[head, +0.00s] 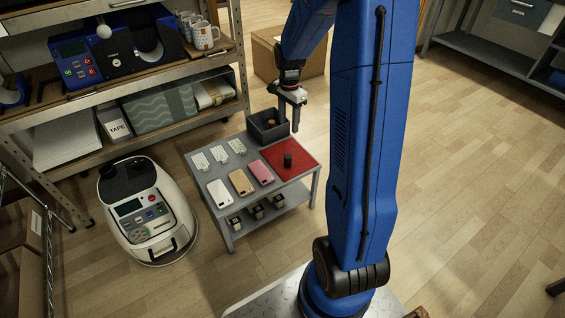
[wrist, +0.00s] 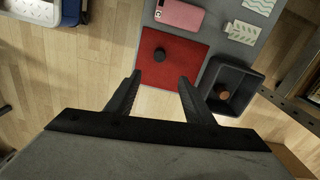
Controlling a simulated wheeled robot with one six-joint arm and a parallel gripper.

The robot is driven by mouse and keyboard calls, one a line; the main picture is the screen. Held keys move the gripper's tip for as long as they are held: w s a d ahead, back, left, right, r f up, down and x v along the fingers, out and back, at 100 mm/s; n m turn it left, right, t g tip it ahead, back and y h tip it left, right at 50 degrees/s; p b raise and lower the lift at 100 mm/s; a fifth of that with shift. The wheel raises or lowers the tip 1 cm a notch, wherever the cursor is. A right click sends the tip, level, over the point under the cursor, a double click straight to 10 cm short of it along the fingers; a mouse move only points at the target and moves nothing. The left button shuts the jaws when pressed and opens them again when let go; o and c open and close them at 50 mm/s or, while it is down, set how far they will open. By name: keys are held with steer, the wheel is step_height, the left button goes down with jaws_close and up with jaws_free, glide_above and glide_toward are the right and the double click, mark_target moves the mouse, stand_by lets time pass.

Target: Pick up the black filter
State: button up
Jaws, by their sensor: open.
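A small black cylinder, which looks like the black filter (head: 288,160), stands on a red mat (head: 306,152) at the right end of a low grey table (head: 243,151). In the wrist view the black filter (wrist: 159,54) sits on the red mat (wrist: 185,48), beyond the fingertips. My gripper (head: 289,122) is above the far edge of the table beside a dark bin. In the wrist view my gripper (wrist: 159,82) is open, with nothing between its fingers, and apart from the filter.
A dark open bin (wrist: 239,75) holds a small brown item (wrist: 222,95). Phone cases, including a pink one (head: 261,173), and white cards (head: 219,154) lie on the table. A white wheeled machine (head: 148,211) stands left of it. Shelves rise behind; floor at right is clear.

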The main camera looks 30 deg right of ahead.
mark_target(288, 156)
step_height(288, 156, down, 17)
steer(key=shift+s+f, duration=0.1)
stand_by(0.7)
steer(key=c, duration=1.1)
